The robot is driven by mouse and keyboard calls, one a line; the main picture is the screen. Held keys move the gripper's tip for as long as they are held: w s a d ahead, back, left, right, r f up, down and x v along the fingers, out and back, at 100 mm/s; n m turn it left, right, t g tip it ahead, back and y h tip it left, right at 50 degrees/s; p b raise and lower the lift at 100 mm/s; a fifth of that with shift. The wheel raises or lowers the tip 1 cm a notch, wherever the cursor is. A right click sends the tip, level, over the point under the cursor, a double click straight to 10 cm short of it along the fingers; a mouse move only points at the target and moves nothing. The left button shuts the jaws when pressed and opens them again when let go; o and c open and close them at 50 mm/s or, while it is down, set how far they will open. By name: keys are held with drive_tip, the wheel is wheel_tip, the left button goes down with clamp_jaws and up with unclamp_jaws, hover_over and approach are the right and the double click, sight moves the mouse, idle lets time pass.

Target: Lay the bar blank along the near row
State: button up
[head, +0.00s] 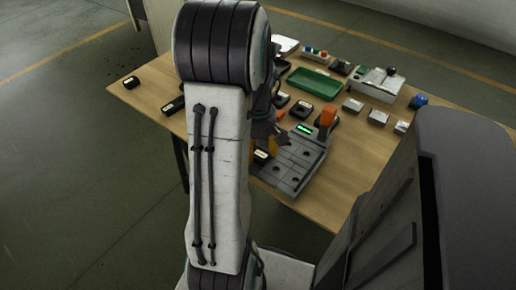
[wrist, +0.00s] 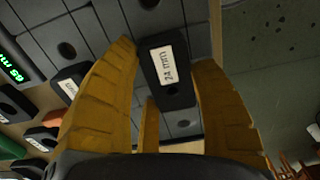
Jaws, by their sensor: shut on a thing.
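The bar blank is a dark block with a white label that seems to read 24 mm (wrist: 168,72). A grey plate (wrist: 95,22) with grooves and round holes lies behind the blank. In the head view my gripper (head: 272,142) is partly hidden by my arm, over the left side of the plate (head: 300,167). The labelled blank (head: 261,155) shows at the plate's left edge. I cannot tell whether the blank touches the plate.
A green-lit display (head: 304,128) and an orange part (head: 327,117) stand at the plate's back. Other dark blocks (head: 301,109), a green tray (head: 314,83) and small grey blocks (head: 377,117) lie beyond on the wooden table (head: 345,185). The table right of the plate is clear.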

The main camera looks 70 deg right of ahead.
drive_tip(key=o, duration=1.2)
drive_tip(key=shift+f, duration=0.1)
wheel_tip(320, 180, up, 13)
drive_tip(key=p, duration=0.3)
